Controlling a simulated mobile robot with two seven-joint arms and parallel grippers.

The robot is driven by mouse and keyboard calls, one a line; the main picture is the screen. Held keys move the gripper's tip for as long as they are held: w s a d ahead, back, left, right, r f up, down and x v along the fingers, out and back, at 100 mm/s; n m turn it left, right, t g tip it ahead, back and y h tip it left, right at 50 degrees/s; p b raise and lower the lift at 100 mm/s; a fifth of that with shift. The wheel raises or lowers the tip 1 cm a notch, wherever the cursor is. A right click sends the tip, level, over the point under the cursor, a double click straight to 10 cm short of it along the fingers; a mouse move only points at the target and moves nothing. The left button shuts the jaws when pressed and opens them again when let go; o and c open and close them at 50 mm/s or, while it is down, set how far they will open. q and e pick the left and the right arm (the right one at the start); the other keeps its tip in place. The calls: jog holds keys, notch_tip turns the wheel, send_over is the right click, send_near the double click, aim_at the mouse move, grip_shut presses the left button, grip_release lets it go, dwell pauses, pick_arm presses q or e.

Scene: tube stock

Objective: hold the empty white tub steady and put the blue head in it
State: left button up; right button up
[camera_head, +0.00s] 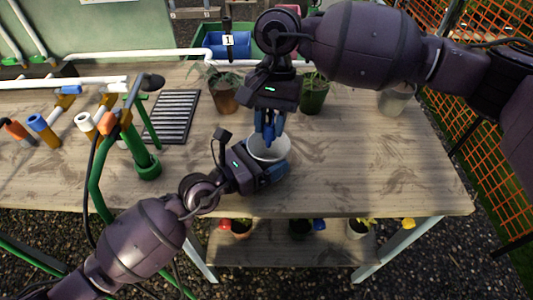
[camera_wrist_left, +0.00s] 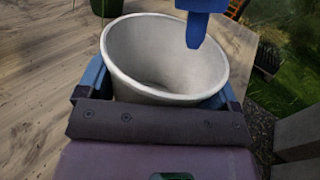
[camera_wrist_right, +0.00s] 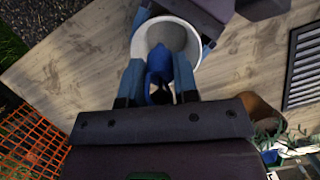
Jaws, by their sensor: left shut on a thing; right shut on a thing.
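The white tub (camera_head: 281,150) stands on the wooden bench near its front edge. My left gripper (camera_head: 264,172) is shut on the tub, with a finger on each side of it in the left wrist view (camera_wrist_left: 155,92). The visible inside of the tub is empty. My right gripper (camera_head: 269,128) points down from above and is shut on the blue head (camera_wrist_right: 160,64). In the right wrist view the head is between the fingers, over the tub's opening. In the left wrist view the head (camera_wrist_left: 200,22) hangs at the far side of the opening. Its lower end is partly hidden in the head view.
Behind my right gripper stand a brown pot (camera_head: 223,100) and a green pot (camera_head: 314,95) with plants. A black slatted grate (camera_head: 173,115) and several coloured tube pieces lie to the left. A green stand (camera_head: 146,165) rises nearby.

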jog(key=shift+f, duration=0.8)
jog(key=o, duration=1)
jog(key=shift+r, duration=0.1)
jog(key=v, duration=1.2)
pick_arm(q)
jog(key=o, duration=0.7)
